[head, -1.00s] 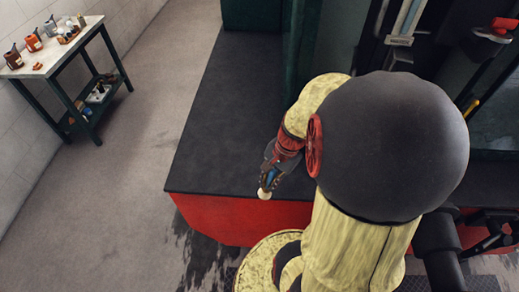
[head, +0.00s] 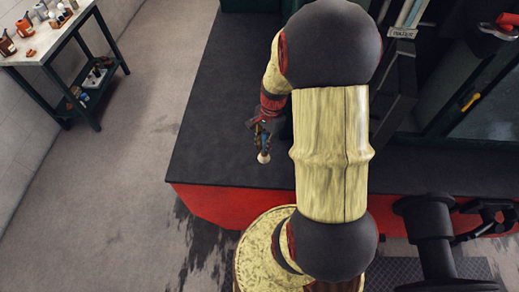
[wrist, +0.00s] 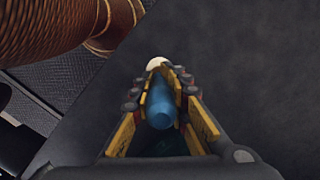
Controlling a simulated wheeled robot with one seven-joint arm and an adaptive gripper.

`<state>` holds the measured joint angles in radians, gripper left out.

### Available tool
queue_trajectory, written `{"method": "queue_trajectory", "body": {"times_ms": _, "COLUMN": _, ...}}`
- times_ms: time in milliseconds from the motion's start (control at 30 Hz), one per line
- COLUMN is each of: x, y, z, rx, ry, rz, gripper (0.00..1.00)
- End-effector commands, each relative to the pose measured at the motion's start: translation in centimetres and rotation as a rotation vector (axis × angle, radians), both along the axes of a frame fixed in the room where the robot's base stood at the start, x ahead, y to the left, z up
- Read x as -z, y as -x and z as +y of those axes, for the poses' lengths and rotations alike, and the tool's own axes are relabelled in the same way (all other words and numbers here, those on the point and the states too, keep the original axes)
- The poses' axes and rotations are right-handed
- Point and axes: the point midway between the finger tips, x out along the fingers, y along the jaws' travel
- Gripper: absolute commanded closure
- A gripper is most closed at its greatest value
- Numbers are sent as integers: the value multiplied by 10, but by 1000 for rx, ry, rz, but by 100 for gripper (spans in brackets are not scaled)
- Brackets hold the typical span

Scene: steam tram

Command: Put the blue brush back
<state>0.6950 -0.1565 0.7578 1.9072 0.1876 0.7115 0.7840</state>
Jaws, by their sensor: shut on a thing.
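My gripper (head: 263,143) is shut on the blue brush (wrist: 161,108), whose blue handle lies between the yellow-edged fingers in the wrist view. The brush's pale round tip sticks out past the fingertips and shows in the head view (head: 264,157). In the head view my gripper is over the dark platform, left of my upper arm. The fingers hide part of the brush.
A table (head: 40,45) with several bottles on top and items on its lower shelf stands at the far left. The dark platform (head: 215,150) has a red front edge. The grey floor between is clear.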

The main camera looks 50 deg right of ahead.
Motion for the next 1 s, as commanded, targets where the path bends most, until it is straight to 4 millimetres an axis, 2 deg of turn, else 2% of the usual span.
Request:
{"method": "queue_trajectory", "body": {"times_ms": 100, "x": 14, "y": -11, "z": -1, "rx": -1, "ry": -1, "rz": 0, "gripper": 100}}
{"method": "queue_trajectory", "body": {"times_ms": 400, "x": 31, "y": -26, "z": -2, "rx": -1, "ry": -1, "rz": 1, "gripper": 100}}
{"method": "queue_trajectory", "body": {"times_ms": 600, "x": 58, "y": -24, "z": -2, "rx": 0, "ry": 0, "rz": 0, "gripper": 100}}
{"method": "queue_trajectory", "body": {"times_ms": 967, "x": 62, "y": -24, "z": -2, "rx": 0, "ry": 0, "rz": -1, "gripper": 100}}
{"method": "queue_trajectory", "body": {"times_ms": 1000, "x": 61, "y": -24, "z": -2, "rx": 0, "ry": 0, "rz": -1, "gripper": 83}}
